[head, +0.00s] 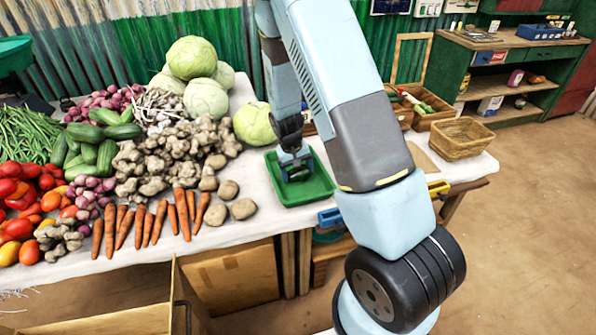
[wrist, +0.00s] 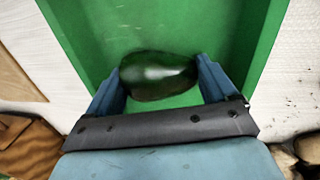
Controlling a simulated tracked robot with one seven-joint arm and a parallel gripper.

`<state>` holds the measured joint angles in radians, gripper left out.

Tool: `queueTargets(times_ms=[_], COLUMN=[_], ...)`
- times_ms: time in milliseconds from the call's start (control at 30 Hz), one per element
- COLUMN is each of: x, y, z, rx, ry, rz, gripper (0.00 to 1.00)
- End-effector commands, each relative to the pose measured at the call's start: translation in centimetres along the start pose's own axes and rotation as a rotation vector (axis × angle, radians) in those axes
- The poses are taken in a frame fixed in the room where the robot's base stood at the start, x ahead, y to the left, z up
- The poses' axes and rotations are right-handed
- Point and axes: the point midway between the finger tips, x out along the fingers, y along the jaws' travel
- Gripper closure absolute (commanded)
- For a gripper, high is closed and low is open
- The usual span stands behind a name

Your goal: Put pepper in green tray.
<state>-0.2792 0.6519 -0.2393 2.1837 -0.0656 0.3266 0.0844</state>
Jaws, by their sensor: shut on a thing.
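The pepper (wrist: 158,75) is dark green and glossy and lies crosswise between the two blue fingers of my gripper (wrist: 160,85) in the wrist view. My gripper is shut on it. The green tray (head: 312,188) stands on the white-clothed table in the head view, and my gripper (head: 295,170) is inside its outline there. The tray's floor (wrist: 190,30) lies behind the pepper in the wrist view. I cannot tell whether the pepper touches the tray floor. In the head view the pepper is mostly hidden by my gripper.
Potatoes (head: 243,209), carrots (head: 183,213) and a cabbage (head: 254,124) lie left of the tray. A wicker basket (head: 461,138) stands to the right, with a crate of vegetables (head: 425,108) behind. My arm crosses the middle of the head view.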

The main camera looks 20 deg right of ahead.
Motion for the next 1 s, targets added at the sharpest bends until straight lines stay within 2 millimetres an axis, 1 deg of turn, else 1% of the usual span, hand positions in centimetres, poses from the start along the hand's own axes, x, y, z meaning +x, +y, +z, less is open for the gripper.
queueTargets(times_ms=[267,300,400,667,767,867,1000], x=[0.1,0.1,0.1,0.0,-0.5,-1.5,-3.7], y=[-0.1,-0.1,-0.1,-0.1,-0.1,-0.1,-0.1], z=[0.0,0.0,0.0,0.0,-0.1,-0.1,-0.1], rx=[0.000,0.000,0.000,0.000,0.000,-0.001,0.000], ry=[0.001,0.001,0.001,0.001,0.003,0.004,0.005], rz=[0.000,0.000,0.000,0.000,-0.001,-0.001,-0.001], gripper=[0.44,0.11,0.01,0.00,0.00,0.00,0.00])
